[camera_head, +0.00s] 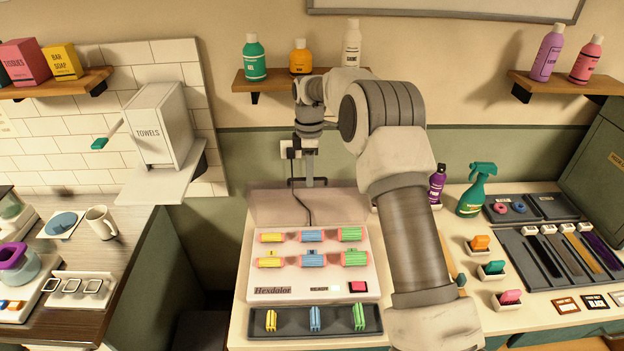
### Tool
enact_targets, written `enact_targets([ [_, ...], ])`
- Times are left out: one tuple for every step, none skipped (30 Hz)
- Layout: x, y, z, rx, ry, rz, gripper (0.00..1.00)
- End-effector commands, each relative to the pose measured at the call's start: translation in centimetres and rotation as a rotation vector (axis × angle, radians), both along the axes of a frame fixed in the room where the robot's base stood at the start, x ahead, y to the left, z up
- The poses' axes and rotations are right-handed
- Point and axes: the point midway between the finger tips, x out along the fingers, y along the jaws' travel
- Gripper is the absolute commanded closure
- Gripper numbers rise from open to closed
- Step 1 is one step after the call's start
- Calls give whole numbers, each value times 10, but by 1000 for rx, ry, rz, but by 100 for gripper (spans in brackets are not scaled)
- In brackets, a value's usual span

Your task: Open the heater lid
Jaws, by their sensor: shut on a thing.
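The heater (262,272), a white case marked Hexdalor, sits on the counter with two rows of yellow, blue and green rollers exposed. Its translucent, pinkish lid (272,208) stands raised at the back of the case, behind the rollers. My gripper (308,183) points down at the top edge of the lid, near its middle. The gripper is shut on the lid at that edge; the small contact is hard to make out. My arm reaches over the counter from the lower right and hides part of the area right of the heater.
A dark tray (290,322) with several clips lies in front of the heater. A wall shelf (271,84) with bottles hangs above my gripper. A black cord (299,196) runs from the wall outlet behind the lid. A green spray bottle (474,192) stands to the right.

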Motion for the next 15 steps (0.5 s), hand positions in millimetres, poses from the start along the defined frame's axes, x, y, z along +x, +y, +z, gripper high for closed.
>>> enact_targets([
  [4, -2, -3, -4, 7, -1, 100],
  [6, -2, -3, -4, 8, -1, 100],
  [9, -2, -2, -4, 8, -1, 100],
  [12, -2, -2, -4, 9, -1, 100],
  [14, -2, -2, -4, 9, -1, 100],
  [17, -2, -2, -4, 9, -1, 100],
  [19, -3, -2, -5, 10, -1, 100],
  [22, -3, -2, -5, 10, -1, 100],
  [25, -3, -1, -5, 10, -1, 100],
  [27, -3, -2, -5, 11, -1, 100],
  [29, -3, -2, -6, 11, 1, 100],
  [31, -3, -2, -6, 11, 1, 100],
  [34, -3, -2, -6, 11, 1, 100],
  [35, -4, -2, -7, 12, 1, 100],
  [37, -4, -2, -7, 12, 1, 100],
])
